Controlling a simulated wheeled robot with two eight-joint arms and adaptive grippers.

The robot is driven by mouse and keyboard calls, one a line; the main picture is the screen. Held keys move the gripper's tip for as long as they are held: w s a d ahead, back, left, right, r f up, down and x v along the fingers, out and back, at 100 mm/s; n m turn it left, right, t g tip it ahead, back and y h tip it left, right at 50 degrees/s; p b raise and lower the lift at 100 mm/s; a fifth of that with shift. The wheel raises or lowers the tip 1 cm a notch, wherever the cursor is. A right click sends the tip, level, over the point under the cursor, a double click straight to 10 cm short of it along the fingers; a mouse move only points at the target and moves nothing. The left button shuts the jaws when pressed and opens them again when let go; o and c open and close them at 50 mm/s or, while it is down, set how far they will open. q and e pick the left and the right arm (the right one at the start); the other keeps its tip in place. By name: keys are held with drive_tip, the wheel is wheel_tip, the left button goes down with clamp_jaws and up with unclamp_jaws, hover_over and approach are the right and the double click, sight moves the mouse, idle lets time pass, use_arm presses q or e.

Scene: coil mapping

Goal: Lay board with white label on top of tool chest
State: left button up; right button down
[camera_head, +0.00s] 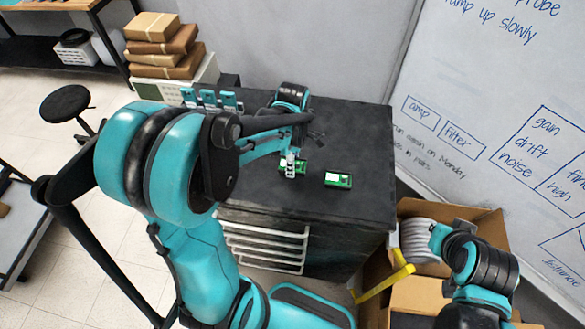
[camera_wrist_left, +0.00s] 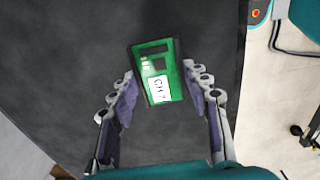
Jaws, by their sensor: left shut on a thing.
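The tool chest (camera_head: 352,130) is black with light drawer handles on its front. My left gripper (camera_head: 291,168) is over its top, shut on a green board (camera_head: 285,163), which it partly hides. In the left wrist view, the held board (camera_wrist_left: 152,62) has a white label reading "CH 7" and sits between the fingers of the left gripper (camera_wrist_left: 166,88). Dark chest top lies behind it; I cannot tell whether the board touches it. A second green board (camera_head: 338,179) with a white label lies on the chest top to the right.
Several blue-and-black items (camera_head: 212,98) stand along the chest's back left. Stacked parcels (camera_head: 160,45) are beyond. An open cardboard box (camera_head: 480,220) with a coil (camera_head: 420,240) and yellow strap is at the right. The whiteboard (camera_head: 480,110) rises behind.

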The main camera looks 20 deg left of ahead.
use_arm(q)
drive_tip(key=shift+f+b, duration=0.3)
drive_tip(key=shift+f, duration=1.55)
drive_tip(key=shift+f+b, duration=0.2)
drive_tip(key=shift+b, duration=0.1)
drive_tip(key=o, duration=1.1)
drive_tip(key=shift+r, duration=0.1)
drive_tip(key=shift+r, duration=0.1)
